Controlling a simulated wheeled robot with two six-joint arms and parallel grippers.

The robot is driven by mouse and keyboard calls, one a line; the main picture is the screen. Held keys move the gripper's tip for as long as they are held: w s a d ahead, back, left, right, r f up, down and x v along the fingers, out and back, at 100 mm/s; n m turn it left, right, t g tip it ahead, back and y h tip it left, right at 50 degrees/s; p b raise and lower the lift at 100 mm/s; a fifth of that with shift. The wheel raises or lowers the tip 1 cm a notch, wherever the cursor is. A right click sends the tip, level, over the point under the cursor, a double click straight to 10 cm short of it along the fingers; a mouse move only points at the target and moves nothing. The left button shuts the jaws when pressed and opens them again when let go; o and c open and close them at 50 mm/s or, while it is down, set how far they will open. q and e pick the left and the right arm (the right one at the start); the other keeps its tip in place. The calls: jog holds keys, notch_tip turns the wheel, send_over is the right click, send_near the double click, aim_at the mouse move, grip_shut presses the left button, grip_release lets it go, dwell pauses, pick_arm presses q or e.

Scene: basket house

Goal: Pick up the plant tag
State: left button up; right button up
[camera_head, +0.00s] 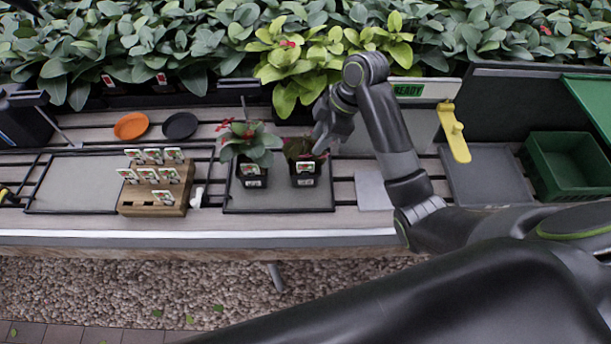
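Several white plant tags with red and green pictures stand in two rows in a slotted wooden block (152,200) on the left of the bench; one is the front tag (163,197). Two black pots stand right of the block, a left pot (252,172) with a leafy red-flowered plant and a right pot (305,172) with a smaller plant. Each pot shows a picture label on its front. My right gripper (322,140) hangs over the right pot's plant, well right of the wooden block. Its fingers are dark and partly overlap the leaves. My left gripper is out of view.
An orange saucer (131,126) and a black saucer (180,126) lie behind the block. A yellow tool (454,132), a grey tray (487,174) and a green crate (566,165) are on the right. Dense foliage lines the back. The grey mat (75,183) left of the block is clear.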

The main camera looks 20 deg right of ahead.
aim_at(306, 163)
jog(key=x, duration=0.4)
jog(key=shift+a+f+p, duration=0.15)
jog(key=shift+f+p, duration=0.15)
jog(key=shift+f, duration=0.05)
jog(key=shift+d+p+x, duration=0.15)
jog(key=shift+p+x, duration=0.1)
jog(key=shift+x, duration=1.1)
jog(key=shift+d+p+x, duration=0.2)
jog(key=shift+p+x, duration=0.05)
jog(key=shift+x, duration=1.05)
jog(key=shift+s+f, duration=0.1)
grip_shut()
